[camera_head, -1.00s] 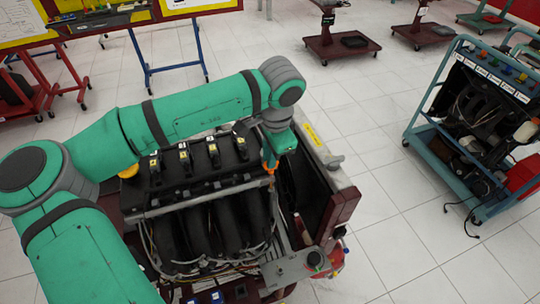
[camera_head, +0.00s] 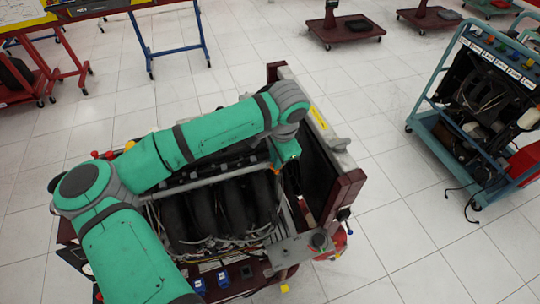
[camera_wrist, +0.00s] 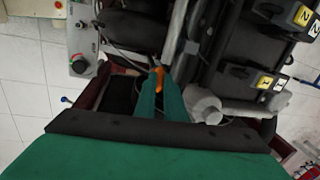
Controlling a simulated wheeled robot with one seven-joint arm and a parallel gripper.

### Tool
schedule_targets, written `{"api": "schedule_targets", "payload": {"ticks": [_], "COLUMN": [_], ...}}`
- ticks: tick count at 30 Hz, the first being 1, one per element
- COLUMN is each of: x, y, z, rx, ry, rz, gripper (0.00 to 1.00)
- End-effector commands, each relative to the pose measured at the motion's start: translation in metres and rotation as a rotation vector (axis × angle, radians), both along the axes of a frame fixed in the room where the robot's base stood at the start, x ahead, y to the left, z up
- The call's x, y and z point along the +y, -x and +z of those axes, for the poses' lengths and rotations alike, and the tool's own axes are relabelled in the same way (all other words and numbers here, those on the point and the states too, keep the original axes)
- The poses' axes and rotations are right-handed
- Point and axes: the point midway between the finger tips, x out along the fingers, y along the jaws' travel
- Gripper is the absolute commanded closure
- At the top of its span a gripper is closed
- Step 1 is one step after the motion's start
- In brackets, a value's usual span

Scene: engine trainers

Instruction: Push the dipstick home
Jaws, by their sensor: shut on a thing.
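The dipstick's orange handle (camera_wrist: 158,76) shows between my fingertips in the wrist view. My gripper (camera_wrist: 161,88) is shut on it, with one teal finger on each side. In the head view my gripper (camera_head: 281,158) points down at the right end of the engine (camera_head: 225,208), between the black intake runners and the dark radiator (camera_head: 315,178). The dipstick's shaft and its tube opening are hidden from me, so I cannot tell how deep it sits.
A pale bottle-like part (camera_wrist: 204,106) lies close right of my fingers. A teal-framed trainer (camera_head: 480,110) stands to the right, with clear tiled floor between.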

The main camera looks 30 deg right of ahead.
Motion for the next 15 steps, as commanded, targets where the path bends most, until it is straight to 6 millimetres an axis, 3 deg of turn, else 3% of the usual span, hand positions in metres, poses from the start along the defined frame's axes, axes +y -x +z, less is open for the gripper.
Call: {"api": "schedule_targets", "payload": {"ticks": [5,6,8,15], "x": [-0.0002,-0.0006,-0.0008,-0.0004], "y": [0.0008,0.0010,0.0011,0.0010], "z": [-0.0038,-0.0039,-0.0036,-0.0026], "rx": [0.005,0.006,0.006,0.005], "ry": [0.000,0.000,0.000,0.000], "rz": [0.002,0.001,0.001,0.001], "gripper": [1.00,0.86,0.71,0.71]}}
